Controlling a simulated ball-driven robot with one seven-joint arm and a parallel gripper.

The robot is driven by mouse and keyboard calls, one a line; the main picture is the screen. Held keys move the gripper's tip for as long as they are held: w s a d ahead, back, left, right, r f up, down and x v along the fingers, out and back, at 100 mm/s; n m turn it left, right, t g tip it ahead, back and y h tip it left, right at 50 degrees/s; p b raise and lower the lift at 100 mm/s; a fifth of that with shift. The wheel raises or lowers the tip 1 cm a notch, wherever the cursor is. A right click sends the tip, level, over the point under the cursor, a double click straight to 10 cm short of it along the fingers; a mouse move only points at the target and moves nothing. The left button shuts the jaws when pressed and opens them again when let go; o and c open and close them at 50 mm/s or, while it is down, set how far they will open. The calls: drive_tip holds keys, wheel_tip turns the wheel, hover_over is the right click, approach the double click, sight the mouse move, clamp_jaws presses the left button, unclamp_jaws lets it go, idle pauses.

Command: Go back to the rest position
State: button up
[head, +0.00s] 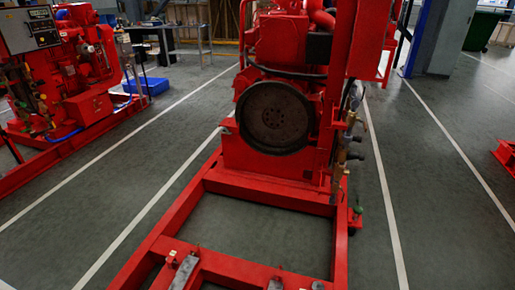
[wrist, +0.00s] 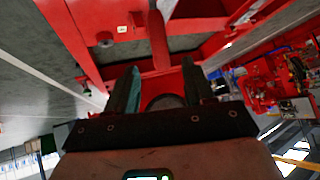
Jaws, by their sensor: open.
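My gripper (wrist: 160,65) shows in the wrist view, its two dark fingers spread apart with nothing held between them. The head view does not show my gripper. The red diesel pumpset (head: 290,45) stands ahead in the head view, with a round dark flywheel (head: 275,117) on its near face. Its red base frame (head: 160,247) runs toward me. In the wrist view red frame beams (wrist: 160,48) lie beyond the fingers, and the view is turned about. Whether the fingers touch any beam cannot be told.
A second red pumpset (head: 70,75) with a control panel stands at the left. A blue bin (head: 148,86) sits behind it near a work table (head: 185,40). A green bin (head: 481,30) is at the far right.

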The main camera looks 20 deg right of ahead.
drive_tip(key=s+d+r+g+h+p, duration=0.1)
drive_tip(key=s+d+r+g+p, duration=0.15)
drive_tip(key=r, duration=0.55)
drive_tip(key=s+d+r+g+h+p, duration=0.1)
drive_tip(key=s+d+r+g+p, duration=0.15)
drive_tip(key=r, duration=0.45)
drive_tip(key=s+a+r+n+g+p, duration=0.1)
drive_tip(key=s+r+p, duration=0.1)
drive_tip(key=s+r, duration=0.3)
drive_tip(key=s+a+r+n+g+y+p, duration=0.1)
drive_tip(key=s+r, duration=0.5)
drive_tip(key=r, duration=0.6)
drive_tip(key=shift+g+y+p, duration=0.3)
drive_tip(key=shift+g+p, duration=0.3)
drive_tip(key=shift+p, duration=0.1)
drive_tip(key=shift+s, duration=0.1)
